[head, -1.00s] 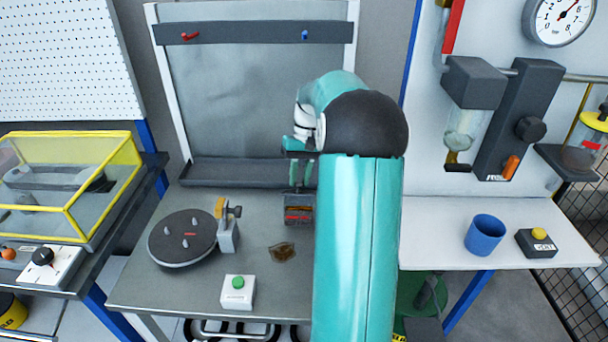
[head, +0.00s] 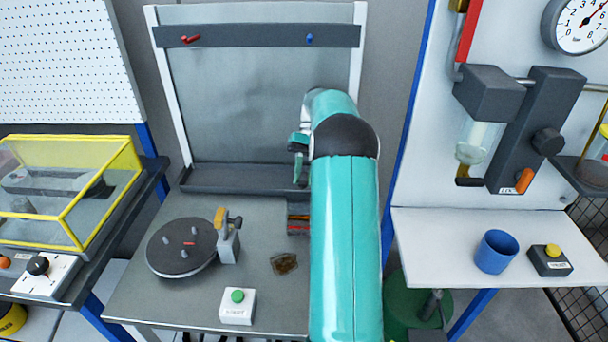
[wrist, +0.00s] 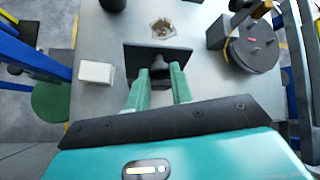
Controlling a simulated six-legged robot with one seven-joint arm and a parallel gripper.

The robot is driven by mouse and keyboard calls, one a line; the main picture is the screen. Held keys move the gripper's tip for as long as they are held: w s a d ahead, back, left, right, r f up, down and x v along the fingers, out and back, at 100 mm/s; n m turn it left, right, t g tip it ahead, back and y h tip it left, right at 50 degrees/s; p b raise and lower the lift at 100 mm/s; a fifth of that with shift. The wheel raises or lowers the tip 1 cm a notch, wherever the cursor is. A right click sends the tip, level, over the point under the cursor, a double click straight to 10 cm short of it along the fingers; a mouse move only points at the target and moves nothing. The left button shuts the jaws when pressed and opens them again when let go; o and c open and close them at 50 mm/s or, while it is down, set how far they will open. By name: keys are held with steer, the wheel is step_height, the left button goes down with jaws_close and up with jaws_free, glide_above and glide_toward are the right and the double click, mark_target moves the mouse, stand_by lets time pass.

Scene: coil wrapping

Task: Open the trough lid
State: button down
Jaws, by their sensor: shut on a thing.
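My gripper (wrist: 157,88) has green fingers, shut on a small dark knob (wrist: 158,68) that stands on a dark plate, the trough lid (wrist: 134,56). In the head view my gripper (head: 300,170) is above the small trough (head: 297,216) at the table's middle, partly hidden by my arm. The trough has a dark body with an orange-brown strip and a red mark. In the wrist view the lid hides what is under it. I cannot tell how far the lid stands from the trough rim.
A dark turntable with pegs (head: 182,248) and a grey clamp post (head: 228,243) stand left of the trough. An amber patch (head: 284,263) and a white box with a green button (head: 238,306) are nearer.

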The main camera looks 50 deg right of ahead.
stand_by(0.3)
steer(key=c, duration=1.2)
jaws_free()
